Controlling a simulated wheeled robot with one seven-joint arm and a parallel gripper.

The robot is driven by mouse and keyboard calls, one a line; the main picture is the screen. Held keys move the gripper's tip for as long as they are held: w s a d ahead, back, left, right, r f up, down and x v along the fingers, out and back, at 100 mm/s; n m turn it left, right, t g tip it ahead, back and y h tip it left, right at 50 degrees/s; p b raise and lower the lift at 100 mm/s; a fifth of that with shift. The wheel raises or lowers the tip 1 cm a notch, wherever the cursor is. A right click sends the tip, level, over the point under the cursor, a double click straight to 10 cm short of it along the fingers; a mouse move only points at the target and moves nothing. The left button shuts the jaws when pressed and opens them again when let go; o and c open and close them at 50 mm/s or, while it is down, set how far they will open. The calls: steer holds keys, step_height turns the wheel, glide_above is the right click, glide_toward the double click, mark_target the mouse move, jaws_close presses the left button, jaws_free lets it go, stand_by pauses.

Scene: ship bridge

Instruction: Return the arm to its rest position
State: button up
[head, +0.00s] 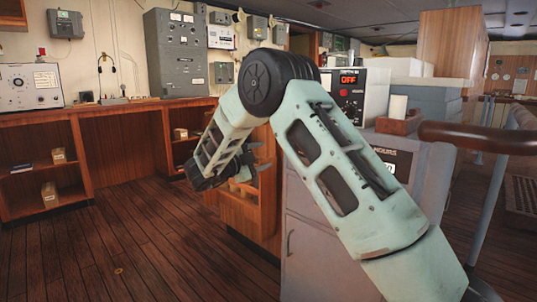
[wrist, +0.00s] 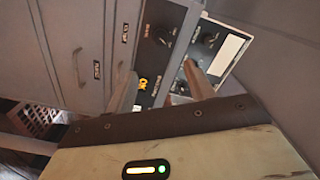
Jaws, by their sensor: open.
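My arm rises from the lower right of the head view and bends at a dark elbow joint, with the forearm running down and to the left. My gripper (head: 257,165) is at the end of the forearm, in front of a wooden cabinet side, and is partly hidden behind the arm. In the wrist view my gripper (wrist: 162,88) shows two fingers standing apart with nothing held between them. Beyond the fingers is a black control panel (wrist: 165,38) with a dial and a small orange display.
A grey console (head: 310,235) with a red-lit instrument (head: 351,92) stands close to my arm on the right. A brown handrail (head: 480,137) is at the far right. Wooden shelving (head: 85,150) lines the back left. The wooden floor (head: 120,235) at left is clear.

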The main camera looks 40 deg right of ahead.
steer(key=shift+a, duration=0.15)
stand_by(0.4)
